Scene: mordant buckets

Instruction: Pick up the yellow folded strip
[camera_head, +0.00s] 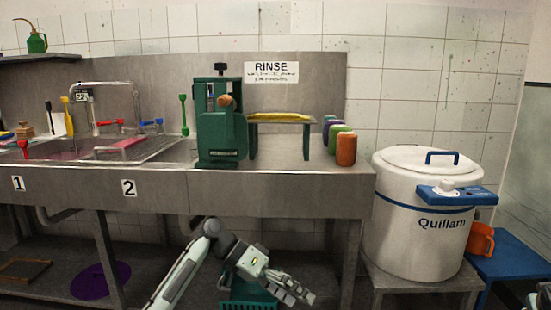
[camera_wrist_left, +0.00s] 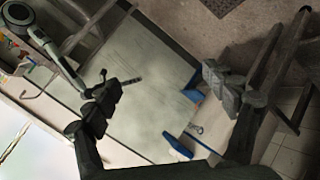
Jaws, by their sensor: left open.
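The yellow strip (camera_head: 280,117) lies lengthwise along the top of a green raised stand (camera_head: 251,140) on the steel counter, right of a green machine. From here it is too small to make out its folds. My left gripper (camera_head: 290,288) is open and empty, low in front of the counter and below its front edge, well apart from the strip. In the left wrist view its two dark fingers (camera_wrist_left: 160,82) are spread with nothing between them, and I cannot make out the strip there. My right gripper is not in view.
The green machine (camera_head: 221,135) stands left of the stand. Several coloured rolls, the nearest one orange (camera_head: 346,149), stand to its right. The counter's front edge (camera_head: 260,181) lies between my gripper and the stand. A large white Quillam tub (camera_head: 405,215) stands at the right.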

